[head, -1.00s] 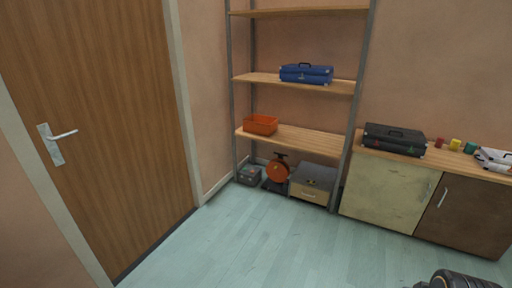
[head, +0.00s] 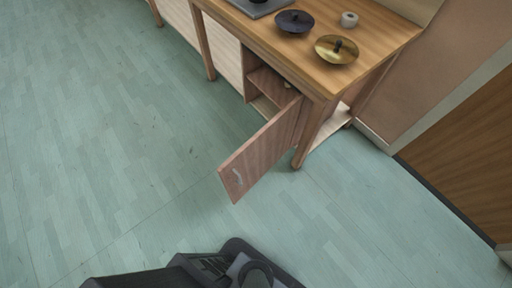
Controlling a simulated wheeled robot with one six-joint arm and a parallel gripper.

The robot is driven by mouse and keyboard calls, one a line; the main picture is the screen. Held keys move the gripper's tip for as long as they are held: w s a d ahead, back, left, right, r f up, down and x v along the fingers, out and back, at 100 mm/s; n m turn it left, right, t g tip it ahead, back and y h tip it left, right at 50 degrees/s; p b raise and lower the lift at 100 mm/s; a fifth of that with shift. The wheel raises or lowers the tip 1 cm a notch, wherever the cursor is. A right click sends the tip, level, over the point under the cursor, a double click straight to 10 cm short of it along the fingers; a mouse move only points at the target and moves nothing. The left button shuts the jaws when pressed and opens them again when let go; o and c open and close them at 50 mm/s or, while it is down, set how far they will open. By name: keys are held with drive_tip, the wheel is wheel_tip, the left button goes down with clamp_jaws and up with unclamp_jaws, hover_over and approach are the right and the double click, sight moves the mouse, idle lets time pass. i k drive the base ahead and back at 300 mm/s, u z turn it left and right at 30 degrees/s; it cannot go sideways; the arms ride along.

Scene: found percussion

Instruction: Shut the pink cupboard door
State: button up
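The pinkish-brown cupboard door (head: 262,152) stands wide open. It swings out from under the wooden worktop into the room, over the floor. Its small pale handle (head: 238,177) is near the free end, on the face turned to me. The open cupboard (head: 266,84) shows a shelf and a small pale item inside, partly hidden by the door and worktop. Dark parts of my own body show at the bottom edge, well apart from the door. I cannot make out my gripper in this view.
The worktop (head: 370,35) carries a dark cymbal-like disc (head: 294,21), a brass one (head: 336,49), a small pale roll (head: 349,19) and a grey plate. A table leg (head: 307,140) stands near the door's hinge side. A brown room door is at right. The floor at left is clear.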

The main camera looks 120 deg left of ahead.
sight(242, 171)
drive_tip(key=u, duration=3.95)
drive_tip(key=i, duration=0.5)
drive_tip(key=z, duration=1)
drive_tip(key=k, duration=1.05)
drive_tip(key=u, duration=1.05)
drive_tip(key=i, duration=0.5)
drive_tip(key=u, duration=0.05)
